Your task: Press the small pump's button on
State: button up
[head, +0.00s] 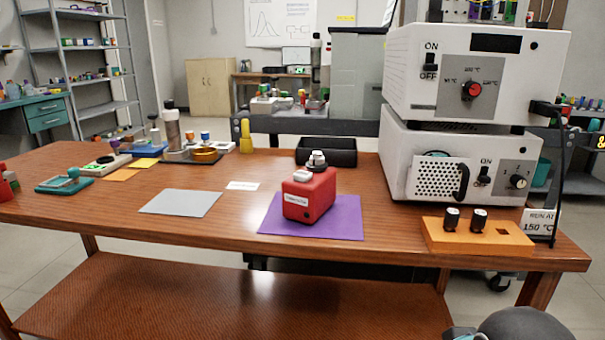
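A small red box-shaped device (309,198) with a white label on its front stands upright on a purple mat (344,222) on the wooden table. It looks like the small pump; the label is too small to read. A pale raised piece (302,175) sits on its top, and a silver and dark fitting (317,159) stands behind that. I cannot tell which part is the button or whether it is on. My gripper is not in view; a dark rounded part at the bottom right edge may be my arm.
Two stacked white ovens (404,168) stand to the right. An orange block (440,236) with black-capped vials is at the front right. A black tray (350,153) lies behind the pump. A grey mat (180,202) is left; the front table strip is clear.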

aim_at(304, 176)
jog(key=k, duration=1.3)
jog(key=z, duration=0.75)
jog(key=i, duration=1.5)
jog(key=u, duration=0.85)
